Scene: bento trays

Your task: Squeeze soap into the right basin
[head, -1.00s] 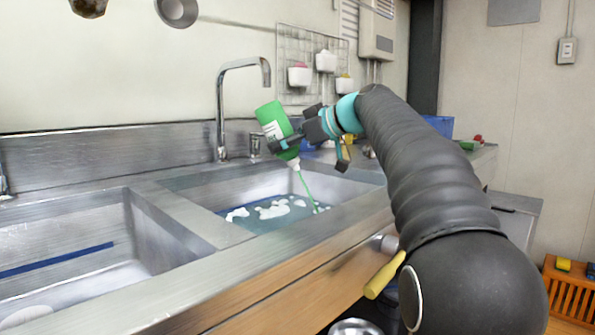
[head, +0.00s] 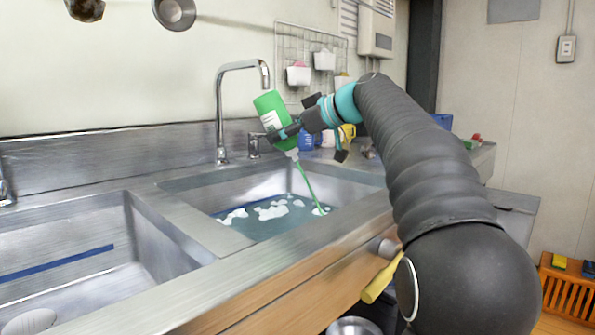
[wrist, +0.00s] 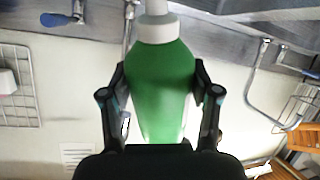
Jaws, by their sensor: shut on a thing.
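My gripper (head: 285,134) is shut on a green soap bottle (head: 271,108) with a white label. The bottle is tipped with its white nozzle downward above the right basin (head: 240,182). A thin green stream (head: 308,187) runs from the nozzle down into the basin. The right basin holds bluish water with patches of white foam (head: 272,212). In the wrist view both fingers press the sides of the bottle (wrist: 160,85), and its white cap points to the top of the picture.
The left basin (head: 90,240) holds no water that I can see, and a blue strip crosses it. A tall faucet (head: 221,110) stands behind the right basin. A wire rack (head: 300,50) hangs on the wall. An orange crate (head: 568,290) is at the lower right.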

